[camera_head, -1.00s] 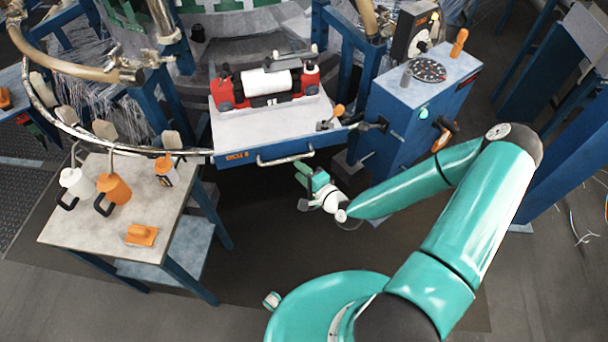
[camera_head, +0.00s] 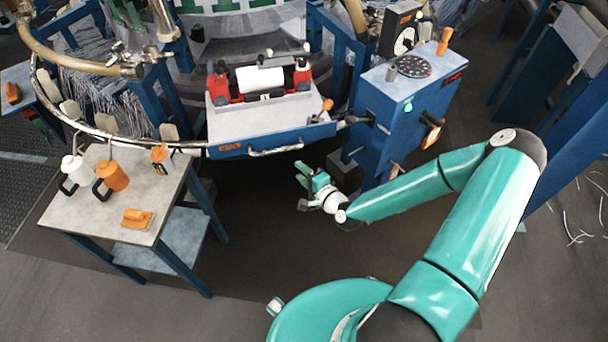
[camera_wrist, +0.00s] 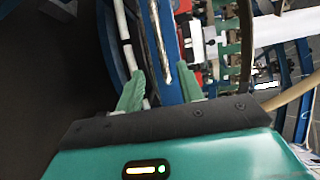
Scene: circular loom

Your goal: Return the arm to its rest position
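My teal arm reaches from the lower right of the head view toward the middle. My gripper (camera_head: 301,179) hangs in front of the loom, below and to the right of the drawer's handle. In the wrist view, its two green fingers (camera_wrist: 160,90) stand apart with nothing held between them. The blue-fronted drawer (camera_head: 270,146) carries a red holder (camera_head: 222,88) with a white roll (camera_head: 261,79). In the wrist view the drawer's metal handle (camera_wrist: 158,42) appears beyond the fingers; the picture does not show contact.
A blue control cabinet (camera_head: 385,125) stands close to the right of my gripper. A side table (camera_head: 80,208) at left bears a white jug (camera_head: 77,171), an orange jug (camera_head: 115,176) and an orange block (camera_head: 137,217). Dark floor (camera_head: 265,215) lies clear between the table and my arm.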

